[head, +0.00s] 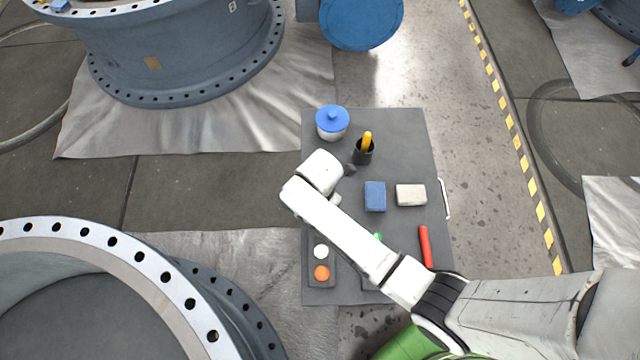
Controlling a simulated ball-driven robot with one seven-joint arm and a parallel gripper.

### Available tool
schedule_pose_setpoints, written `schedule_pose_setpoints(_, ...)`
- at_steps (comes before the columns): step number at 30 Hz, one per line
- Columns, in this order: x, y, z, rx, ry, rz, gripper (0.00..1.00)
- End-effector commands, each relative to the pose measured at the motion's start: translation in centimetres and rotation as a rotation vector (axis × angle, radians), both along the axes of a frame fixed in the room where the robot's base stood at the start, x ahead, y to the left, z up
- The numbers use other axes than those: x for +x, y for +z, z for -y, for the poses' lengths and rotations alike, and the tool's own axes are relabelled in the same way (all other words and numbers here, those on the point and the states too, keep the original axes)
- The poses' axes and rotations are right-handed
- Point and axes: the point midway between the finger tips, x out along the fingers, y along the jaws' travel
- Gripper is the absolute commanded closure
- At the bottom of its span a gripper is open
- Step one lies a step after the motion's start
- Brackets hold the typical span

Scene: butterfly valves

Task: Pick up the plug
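No thing here is plainly a plug, and I cannot tell which one it is. Small round pieces, one white (321,251) and one orange (322,273), sit in a dark tray (317,284) at the table's front left. A green piece (378,237) is partly hidden behind my arm. My arm reaches across the table, and its white end is over the left-middle part. My gripper (349,169) shows only as a small dark part there, beside the black cup (363,153). Its fingers are too small and hidden to read. I see nothing held in it.
On the grey table (410,130) stand a blue-lidded white jar (332,124), a yellow-handled tool (367,139) in the cup, a blue block (375,196), a pale block (410,195) and a red stick (426,247). Large flanged valve bodies (180,50) stand left. Free floor lies right.

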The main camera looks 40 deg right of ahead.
Motion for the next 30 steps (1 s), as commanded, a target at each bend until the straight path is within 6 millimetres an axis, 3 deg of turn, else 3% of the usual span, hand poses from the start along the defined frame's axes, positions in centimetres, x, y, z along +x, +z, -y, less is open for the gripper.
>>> schedule_pose_setpoints(10,0.01,-0.7,0.01,0.0,-0.001,0.001,0.44)
schedule_pose_setpoints(27,-0.02,-0.69,0.01,0.0,-0.001,0.0,0.98)
schedule_pose_setpoints(30,-0.02,-0.69,0.01,0.0,-0.001,0.0,1.0)
